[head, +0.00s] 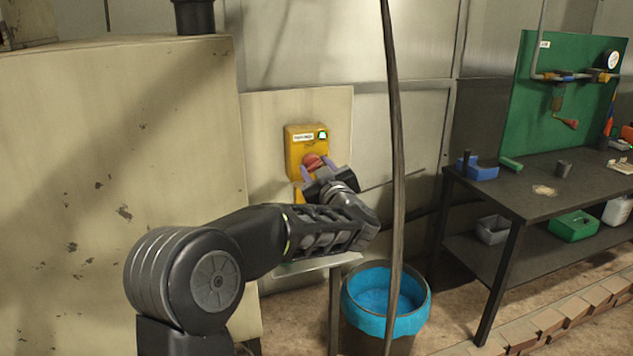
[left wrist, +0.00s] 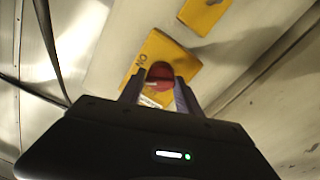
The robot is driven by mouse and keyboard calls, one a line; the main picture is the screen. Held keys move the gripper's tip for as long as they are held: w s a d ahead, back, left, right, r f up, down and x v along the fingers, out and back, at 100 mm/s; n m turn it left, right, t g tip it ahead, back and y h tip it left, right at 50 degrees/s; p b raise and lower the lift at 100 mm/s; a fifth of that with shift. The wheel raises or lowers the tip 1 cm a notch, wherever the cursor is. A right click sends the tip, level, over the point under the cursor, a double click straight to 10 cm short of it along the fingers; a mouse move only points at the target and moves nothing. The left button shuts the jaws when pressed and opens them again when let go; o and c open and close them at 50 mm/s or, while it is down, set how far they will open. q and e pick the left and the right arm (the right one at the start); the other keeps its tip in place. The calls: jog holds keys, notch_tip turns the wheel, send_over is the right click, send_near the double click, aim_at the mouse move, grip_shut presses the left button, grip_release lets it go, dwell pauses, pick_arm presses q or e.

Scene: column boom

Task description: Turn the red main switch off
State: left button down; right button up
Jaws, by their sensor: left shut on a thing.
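The red main switch (head: 312,161) is a round red knob on a yellow box (head: 294,146) fixed to the pale wall panel. A small green-lit indicator shows at the top right of the box. My left gripper (head: 317,168) reaches the box from the front, its fingers on either side of the red knob. In the left wrist view the red knob (left wrist: 160,73) sits between the two fingertips (left wrist: 160,90), and the gripper is shut on it. The knob's lower part and its exact turn position are hard to make out. My right gripper is not in view.
A tall beige cabinet (head: 110,150) stands close on the left. A dark cable or pole (head: 395,130) hangs right of my arm. A bin with a blue liner (head: 414,325) stands below on the floor. A workbench (head: 540,192) with tools is at the right.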

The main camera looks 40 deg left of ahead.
pick_arm(q)
jog(key=shift+f+n+g+y+b, duration=0.15)
jog(key=shift+n+g+y+b, duration=0.05)
jog(key=shift+n+b, duration=2.65)
jog(key=shift+f+n+g+y+b, duration=0.2)
jog(key=shift+n+b, duration=2.2)
jog(key=shift+n, duration=0.85)
jog(key=c, duration=0.9)
grip_release()
jog(key=shift+r, duration=0.15)
